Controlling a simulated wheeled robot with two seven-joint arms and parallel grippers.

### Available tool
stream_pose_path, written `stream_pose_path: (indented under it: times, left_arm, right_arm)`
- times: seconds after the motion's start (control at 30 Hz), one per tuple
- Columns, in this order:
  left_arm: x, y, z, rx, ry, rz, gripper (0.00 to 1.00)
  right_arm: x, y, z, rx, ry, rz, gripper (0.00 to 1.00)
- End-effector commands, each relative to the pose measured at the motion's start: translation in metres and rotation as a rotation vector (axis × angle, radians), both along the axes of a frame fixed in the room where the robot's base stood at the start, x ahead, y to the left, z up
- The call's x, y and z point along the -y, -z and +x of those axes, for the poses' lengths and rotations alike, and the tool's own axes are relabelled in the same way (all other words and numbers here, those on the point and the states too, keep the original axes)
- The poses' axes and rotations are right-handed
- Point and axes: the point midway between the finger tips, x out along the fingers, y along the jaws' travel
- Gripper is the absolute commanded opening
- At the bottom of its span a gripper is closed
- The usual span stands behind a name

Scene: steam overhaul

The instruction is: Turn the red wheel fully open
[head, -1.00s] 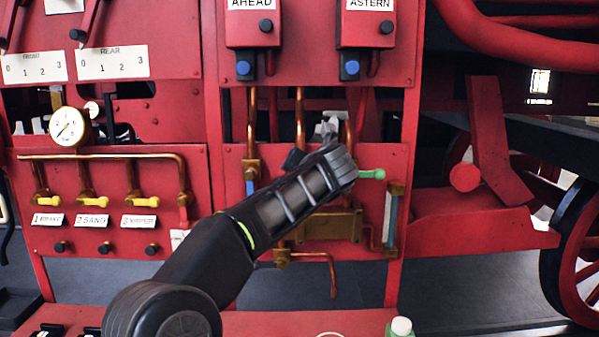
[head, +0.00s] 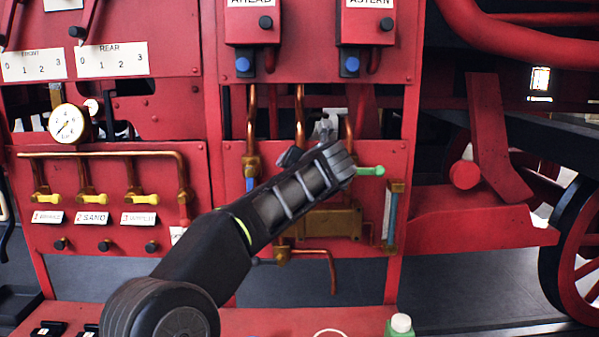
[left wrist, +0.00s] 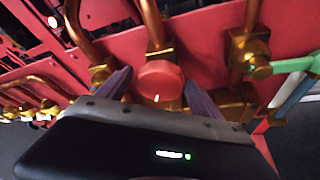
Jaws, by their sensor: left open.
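The red wheel (left wrist: 160,80) shows in the left wrist view as a round red knob with a small white mark, in front of brass fittings on the red panel. My left gripper (left wrist: 158,88) is open, with one dark finger on each side of the wheel. Whether the fingers touch it I cannot tell. In the head view my left arm reaches in from the lower left and hides the wheel and the fingers. My right gripper is in neither view.
Copper pipes (head: 299,105) run down the panel near my wrist. A green-handled valve (head: 370,171) and a sight glass (head: 391,215) are close to its right. A pressure gauge (head: 66,123) and yellow-handled valves (head: 91,199) are at left. A green bottle (head: 400,327) stands at the bottom.

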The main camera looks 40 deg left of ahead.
Motion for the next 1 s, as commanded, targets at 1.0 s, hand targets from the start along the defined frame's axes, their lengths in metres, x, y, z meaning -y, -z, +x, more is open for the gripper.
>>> stream_pose_path:
  times: [1.0]
  left_arm:
    - [0.055, -0.026, -0.049, 0.000, 0.000, 0.000, 0.75]
  right_arm:
    - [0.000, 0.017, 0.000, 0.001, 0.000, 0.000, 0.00]
